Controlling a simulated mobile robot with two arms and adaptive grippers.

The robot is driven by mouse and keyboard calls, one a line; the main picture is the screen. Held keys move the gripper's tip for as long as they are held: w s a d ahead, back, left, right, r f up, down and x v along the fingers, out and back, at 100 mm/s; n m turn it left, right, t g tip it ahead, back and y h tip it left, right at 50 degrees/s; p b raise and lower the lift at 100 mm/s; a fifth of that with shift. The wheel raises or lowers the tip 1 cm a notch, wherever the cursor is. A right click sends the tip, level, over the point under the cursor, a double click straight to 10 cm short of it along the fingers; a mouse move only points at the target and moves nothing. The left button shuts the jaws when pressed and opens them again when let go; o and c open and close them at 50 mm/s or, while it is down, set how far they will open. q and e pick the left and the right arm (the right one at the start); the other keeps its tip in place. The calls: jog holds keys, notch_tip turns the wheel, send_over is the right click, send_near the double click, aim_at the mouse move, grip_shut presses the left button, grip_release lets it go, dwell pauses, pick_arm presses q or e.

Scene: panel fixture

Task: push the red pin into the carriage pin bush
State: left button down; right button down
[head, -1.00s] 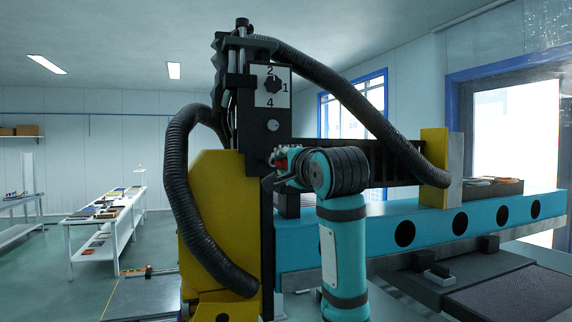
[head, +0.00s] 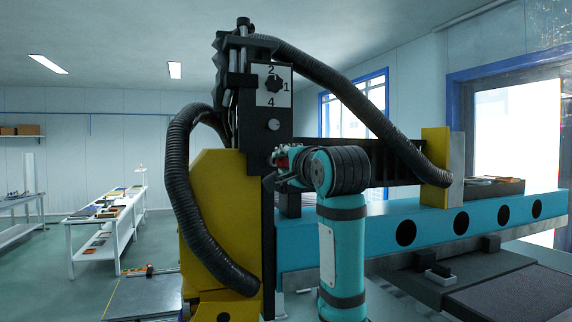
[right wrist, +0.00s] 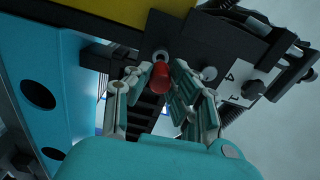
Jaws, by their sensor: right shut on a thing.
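The red pin (right wrist: 161,75) shows in the right wrist view between the fingers of my right gripper (right wrist: 166,80). The gripper is shut on it. The pin's far end points at a light metal ring (right wrist: 160,56) on the black carriage (right wrist: 190,40), which looks like the pin bush. The ring is close behind the pin; I cannot tell how far in the pin is. In the head view the pin (head: 281,160) is a small red patch at the carriage's right side, mostly hidden by my right gripper (head: 278,170) and wrist. My left gripper is not in view.
A dial plate (head: 273,86) sits above on the carriage. Black corrugated hoses (head: 345,95) arch over the arm and down the left side. A blue beam (head: 430,226) with round holes runs right, behind my arm. A yellow block (head: 434,165) stands on it.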

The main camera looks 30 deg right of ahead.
aim_at(280, 162)
jog(key=shift+x, duration=1.05)
jog(key=shift+x, duration=0.8)
dwell(0.3)
jog(key=c, duration=1.1)
grip_release()
jog(key=shift+w, duration=0.15)
